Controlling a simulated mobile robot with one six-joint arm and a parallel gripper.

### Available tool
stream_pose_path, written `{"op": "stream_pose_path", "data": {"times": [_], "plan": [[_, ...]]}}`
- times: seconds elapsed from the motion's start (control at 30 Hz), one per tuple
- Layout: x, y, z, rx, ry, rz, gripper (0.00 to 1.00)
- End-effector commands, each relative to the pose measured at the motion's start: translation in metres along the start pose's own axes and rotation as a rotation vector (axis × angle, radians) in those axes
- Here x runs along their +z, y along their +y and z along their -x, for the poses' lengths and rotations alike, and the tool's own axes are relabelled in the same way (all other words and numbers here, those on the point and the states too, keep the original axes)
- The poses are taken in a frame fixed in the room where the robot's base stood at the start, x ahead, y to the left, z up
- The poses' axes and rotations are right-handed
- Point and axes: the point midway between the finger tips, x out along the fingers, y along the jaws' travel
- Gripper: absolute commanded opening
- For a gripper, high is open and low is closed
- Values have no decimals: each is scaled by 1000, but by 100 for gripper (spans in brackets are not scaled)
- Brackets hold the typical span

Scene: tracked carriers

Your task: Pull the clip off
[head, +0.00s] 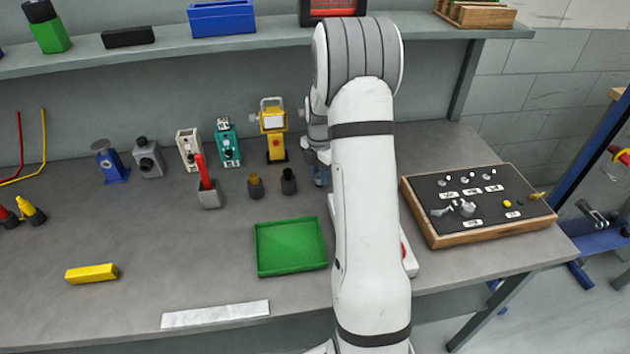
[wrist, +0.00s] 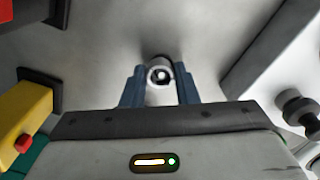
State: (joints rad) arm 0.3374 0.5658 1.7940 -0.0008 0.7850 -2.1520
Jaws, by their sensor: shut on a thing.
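In the wrist view my gripper (wrist: 160,72) has its two blue fingers on either side of a small round whitish metal piece (wrist: 160,77) with a dark ring inside. The gripper is shut on this piece. I cannot tell if it is the clip, and no other clip stands out. In the head view my gripper (head: 320,176) is low over the bench behind my white arm, which hides most of it and whatever it holds.
The yellow device (head: 273,122) and black cup (head: 289,181) stand just left of my gripper. A green tray (head: 291,247) lies in front. A wooden-framed control panel (head: 478,205) is at the right. The shelf (head: 150,57) runs above.

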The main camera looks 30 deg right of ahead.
Motion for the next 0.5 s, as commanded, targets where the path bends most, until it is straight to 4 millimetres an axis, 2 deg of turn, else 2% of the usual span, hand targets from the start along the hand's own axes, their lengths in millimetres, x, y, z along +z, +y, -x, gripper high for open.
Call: {"op": "stream_pose_path", "data": {"times": [0.17, 0.5], "plan": [[0, 2, 1, 6, -3, 0, 1], [0, 3, 9, 8, -4, 0, 1]]}}
